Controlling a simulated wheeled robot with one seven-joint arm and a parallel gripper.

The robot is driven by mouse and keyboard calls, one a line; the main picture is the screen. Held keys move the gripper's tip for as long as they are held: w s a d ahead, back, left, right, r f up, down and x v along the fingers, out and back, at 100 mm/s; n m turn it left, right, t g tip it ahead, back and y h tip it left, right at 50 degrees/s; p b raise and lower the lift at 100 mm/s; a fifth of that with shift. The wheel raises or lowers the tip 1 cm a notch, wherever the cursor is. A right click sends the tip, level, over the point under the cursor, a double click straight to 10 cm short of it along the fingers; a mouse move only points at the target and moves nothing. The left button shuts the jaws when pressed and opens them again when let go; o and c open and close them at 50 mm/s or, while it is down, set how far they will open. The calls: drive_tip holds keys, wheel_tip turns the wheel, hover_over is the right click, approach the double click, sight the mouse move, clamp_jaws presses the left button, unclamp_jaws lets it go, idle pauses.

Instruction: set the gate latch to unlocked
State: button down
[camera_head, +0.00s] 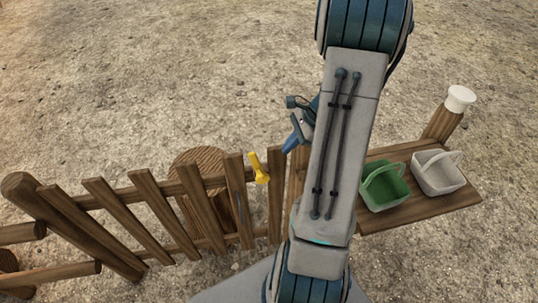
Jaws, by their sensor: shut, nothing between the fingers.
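The gate latch (259,168) is a yellow lever on the top of the wooden gate (208,207). It stands nearly upright, its upper end leaning slightly left. My gripper (289,147) is partly visible to the right of the latch and a little higher in the picture. It is shut and empty, and looks apart from the latch. My arm hides part of the gripper and the fence just right of the latch. Any lock marking is too small to tell.
A wooden shelf (430,207) at the right bears a green basket (385,187) and a white basket (438,173). A post with a white cap (460,98) stands behind it. A round wooden top (200,160) sits behind the gate. The gravel ground (160,80) beyond is clear.

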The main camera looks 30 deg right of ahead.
sight(259, 173)
drive_tip(key=shift+w+a+f+p, duration=0.3)
drive_tip(key=shift+a+f, duration=0.4)
drive_tip(key=shift+a, duration=0.25)
drive_tip(key=shift+w+a+f+p, duration=0.25)
drive_tip(key=shift+a+f, duration=0.4)
drive_tip(key=shift+a, duration=0.3)
drive_tip(key=shift+w+a+f+p, duration=0.2)
drive_tip(key=shift+w+a+f, duration=0.1)
drive_tip(key=shift+a+f, duration=0.55)
drive_tip(key=shift+a+r, duration=0.15)
